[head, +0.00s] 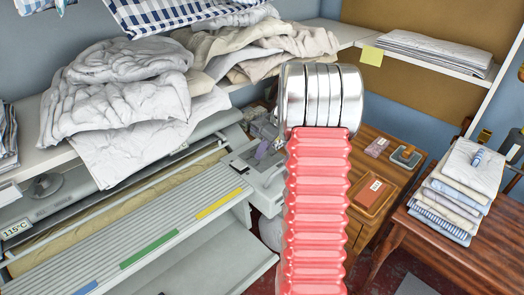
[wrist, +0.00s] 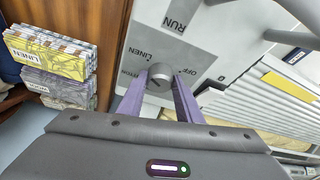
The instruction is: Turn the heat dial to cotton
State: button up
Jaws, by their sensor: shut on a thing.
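The heat dial (wrist: 160,74) is a small grey round knob on a pale panel in the wrist view. My gripper (wrist: 161,82) has its two purple fingers shut on the dial, one on each side. The printed word LINEN is above and left of the dial and OFF is to its right.
The ironer (head: 160,225) has a slatted board with yellow, green and blue strips, and a display (head: 15,229) reading 115°C. Crumpled laundry (head: 120,100) lies on the shelf above. A wooden cabinet (head: 385,150) and a stool with folded cloths (head: 450,195) stand right.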

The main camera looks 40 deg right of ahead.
jog(key=shift+a, duration=0.1)
jog(key=shift+a+f+m+h, duration=0.1)
jog(key=shift+m+h, duration=0.45)
jog(key=shift+m, duration=0.85)
jog(key=shift+a+m+h, duration=0.1)
jog(key=shift+m+h, duration=0.45)
jog(key=shift+m, duration=0.85)
jog(key=shift+a+m+g+h, duration=0.15)
jog(key=shift+m+h, duration=0.25)
jog(key=shift+m, duration=0.75)
jog(key=shift+m+g+h, duration=0.25)
jog(key=shift+m+h, duration=0.15)
jog(key=shift+m, duration=0.75)
jog(key=shift+w+a+f+m+g+h, duration=0.1)
jog(key=shift+m+g+h, duration=0.25)
jog(key=shift+m, duration=0.9)
jog(key=shift+w+m+g+h, duration=0.1)
jog(key=shift+m+g+h, duration=0.2)
jog(key=shift+m, duration=0.95)
jog(key=shift+w+a+m+g+h, duration=0.15)
jog(key=shift+m+g, duration=0.4)
jog(key=shift+m, duration=0.75)
jog(key=shift+d+m+g+h, duration=0.1)
jog(key=shift+m+g, duration=0.4)
jog(key=shift+m, duration=0.8)
jog(key=o, duration=1)
jog(key=shift+o, duration=0.2)
